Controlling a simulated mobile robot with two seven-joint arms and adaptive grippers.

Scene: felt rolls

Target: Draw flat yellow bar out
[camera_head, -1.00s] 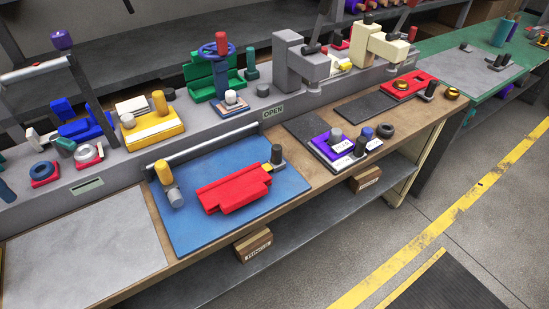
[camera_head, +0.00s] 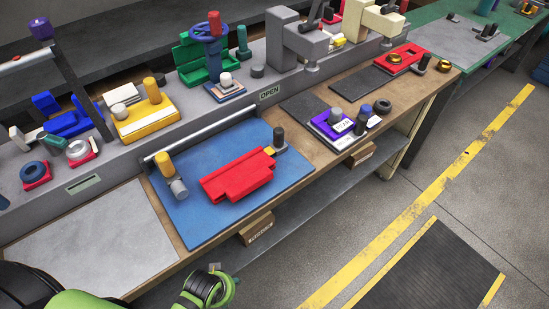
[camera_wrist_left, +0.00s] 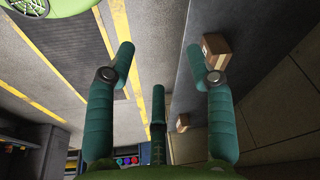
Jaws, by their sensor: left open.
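A red block (camera_head: 236,176) with a stepped outline lies on the blue mat (camera_head: 205,225). A small flat yellow piece (camera_head: 269,150) shows at its upper right end, beside a dark post (camera_head: 279,137); the rest of the yellow piece is hidden. In the left wrist view my left gripper (camera_wrist_left: 160,55) has its teal fingers spread wide, with nothing between them, above the floor and bench front. In the head view part of my green left arm shows at the bottom, well in front of the mat. My right gripper is not in view.
A grey rail (camera_head: 205,136) runs along the mat's back edge. A yellow-topped post (camera_head: 164,162) and grey cylinder (camera_head: 179,189) stand at the mat's left. A purple block (camera_head: 330,128) with posts sits to the right. A bare grey sheet (camera_head: 95,245) lies left.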

